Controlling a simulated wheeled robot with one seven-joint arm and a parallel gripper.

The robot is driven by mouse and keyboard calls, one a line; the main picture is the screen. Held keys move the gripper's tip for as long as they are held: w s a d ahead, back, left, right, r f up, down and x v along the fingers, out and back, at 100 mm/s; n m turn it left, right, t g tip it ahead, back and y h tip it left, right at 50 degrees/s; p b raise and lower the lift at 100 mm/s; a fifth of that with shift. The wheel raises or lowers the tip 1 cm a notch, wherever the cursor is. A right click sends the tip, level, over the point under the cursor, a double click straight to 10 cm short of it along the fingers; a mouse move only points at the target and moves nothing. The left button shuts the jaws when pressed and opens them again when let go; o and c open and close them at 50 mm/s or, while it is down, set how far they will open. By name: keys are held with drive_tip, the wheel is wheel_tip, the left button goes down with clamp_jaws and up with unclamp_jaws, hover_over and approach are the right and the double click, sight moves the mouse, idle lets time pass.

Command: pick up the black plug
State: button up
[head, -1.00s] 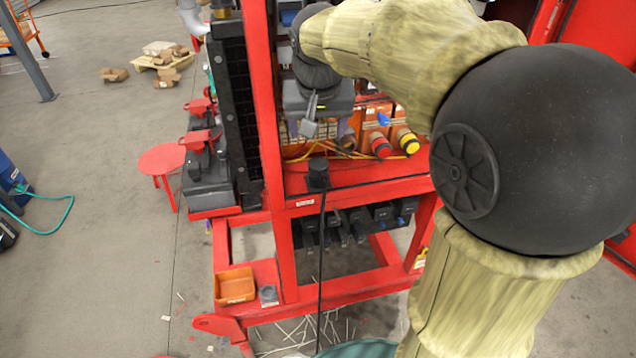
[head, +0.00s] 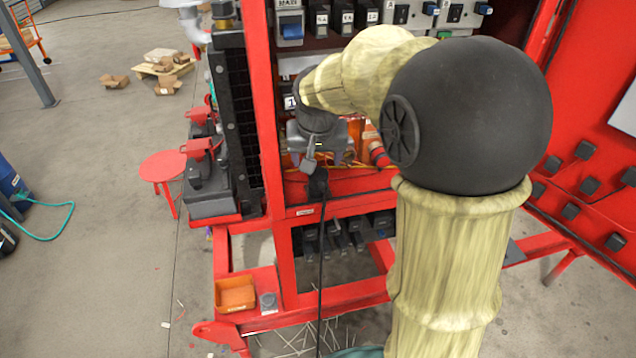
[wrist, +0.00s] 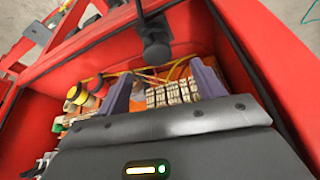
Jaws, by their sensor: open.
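The black plug (head: 318,184) sits on the red ledge of the skid's frame, with a black cable hanging down from it over the front. In the wrist view the black plug (wrist: 156,46) shows beyond the fingertips, roughly in line with the gap between them, and apart from them. My gripper (wrist: 161,80) is open, with its two purple-grey fingers spread and nothing between them.
The red frame post (head: 268,110) stands left of the plug. An orange bin (head: 235,293) sits low on the frame.

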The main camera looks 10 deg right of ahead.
sight(318, 173)
drive_tip(key=x, duration=0.3)
drive_tip(key=shift+w+f, duration=0.15)
drive_tip(key=shift+f, duration=0.05)
drive_tip(key=shift+d+p+x, duration=0.2)
drive_tip(key=shift+p+x, duration=0.9)
drive_tip(key=shift+x, duration=1.45)
drive_tip(key=c, duration=1.2)
drive_tip(key=shift+r, duration=0.1)
